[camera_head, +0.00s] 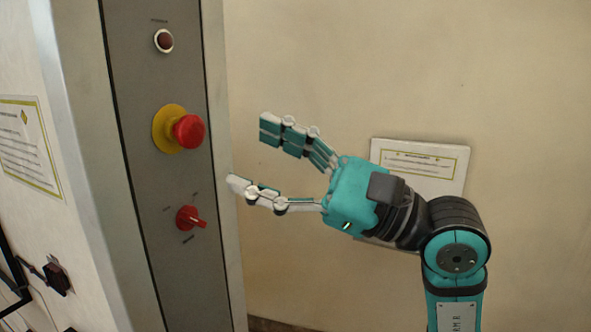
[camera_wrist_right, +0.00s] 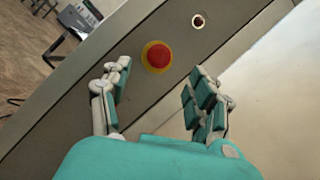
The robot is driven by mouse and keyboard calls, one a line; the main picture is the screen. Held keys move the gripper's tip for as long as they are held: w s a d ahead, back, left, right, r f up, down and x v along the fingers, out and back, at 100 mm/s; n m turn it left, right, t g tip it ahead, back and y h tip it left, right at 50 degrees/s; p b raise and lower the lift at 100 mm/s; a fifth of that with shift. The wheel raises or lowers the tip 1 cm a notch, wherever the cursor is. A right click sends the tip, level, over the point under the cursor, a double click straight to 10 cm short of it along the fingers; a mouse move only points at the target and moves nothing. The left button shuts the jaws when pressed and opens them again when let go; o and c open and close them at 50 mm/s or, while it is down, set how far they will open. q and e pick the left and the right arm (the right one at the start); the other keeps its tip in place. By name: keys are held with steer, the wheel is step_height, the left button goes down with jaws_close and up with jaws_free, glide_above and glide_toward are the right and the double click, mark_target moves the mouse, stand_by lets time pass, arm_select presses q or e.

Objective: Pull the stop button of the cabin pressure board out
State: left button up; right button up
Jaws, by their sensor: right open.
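The stop button is a red mushroom knob (camera_head: 189,131) on a yellow ring, on the grey cabin pressure board (camera_head: 143,95) in the head view. In the right wrist view the stop button (camera_wrist_right: 158,56) shows beyond the fingers, roughly between them. My right gripper (camera_head: 247,155) is open and empty, to the right of the button and apart from it. Its two fingers (camera_wrist_right: 157,85) are spread in the right wrist view. My left gripper is not in view.
Below the button is a red rotary switch (camera_head: 187,218), and above it a dark red indicator lamp (camera_head: 164,41). A framed notice (camera_head: 420,165) is on the beige wall behind my right arm. Another notice (camera_head: 28,143) is at the left. The space between gripper and button looks clear.

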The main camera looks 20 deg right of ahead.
steer(key=shift+v, duration=2.15)
